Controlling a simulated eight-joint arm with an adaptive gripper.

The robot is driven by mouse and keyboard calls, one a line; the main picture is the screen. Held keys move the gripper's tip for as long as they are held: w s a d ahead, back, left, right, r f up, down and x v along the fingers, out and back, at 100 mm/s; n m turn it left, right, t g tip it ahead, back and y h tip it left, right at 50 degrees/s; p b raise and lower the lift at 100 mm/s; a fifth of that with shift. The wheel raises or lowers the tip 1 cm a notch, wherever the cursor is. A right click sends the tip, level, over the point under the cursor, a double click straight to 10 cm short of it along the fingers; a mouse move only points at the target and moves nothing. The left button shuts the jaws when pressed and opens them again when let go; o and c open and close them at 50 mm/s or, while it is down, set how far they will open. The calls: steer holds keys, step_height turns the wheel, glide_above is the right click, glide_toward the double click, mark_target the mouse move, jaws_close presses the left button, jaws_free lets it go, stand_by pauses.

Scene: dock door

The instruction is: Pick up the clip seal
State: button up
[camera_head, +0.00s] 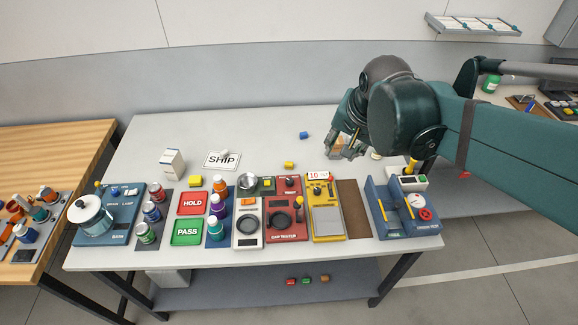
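My gripper (342,152) hangs over the back right of the white table, fingers pointing down. A small tan-orange thing (337,146) shows at its fingers. I cannot tell whether it is held or stands behind them. I cannot pick out the clip seal for sure. Small loose pieces near my gripper are a blue block (303,135) and a yellow block (289,165), both to its left and apart from it. A small pale thing (376,155) lies just right of the fingers, partly hidden by my arm.
A SHIP card (222,160) and white box (172,162) lie left. Along the front stand a red HOLD tray (192,203), green PASS tray (187,232), several bottles, a red tester (287,228), a yellow device (325,222) and a blue caddy (402,228). The table's back middle is mostly clear.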

steer(key=w+a+f+m+g, duration=0.1)
steer(key=w+a+f+m, duration=0.2)
steer(key=w, duration=0.4)
steer(key=w+a+f+m+g, duration=0.1)
steer(key=w+a+f+m, duration=0.1)
steer(key=w+f+m, duration=0.35)
steer(key=m+g, duration=0.3)
steer(key=m, duration=0.2)
glide_above(289, 163)
steer(key=f, duration=1.3)
steer(key=shift+s+d, duration=0.15)
steer(key=shift+d, duration=0.05)
steer(key=shift+w+a+f, duration=0.2)
steer(key=shift+w+f, duration=0.05)
steer(key=shift+f, duration=0.4)
steer(key=shift+f, duration=1.3)
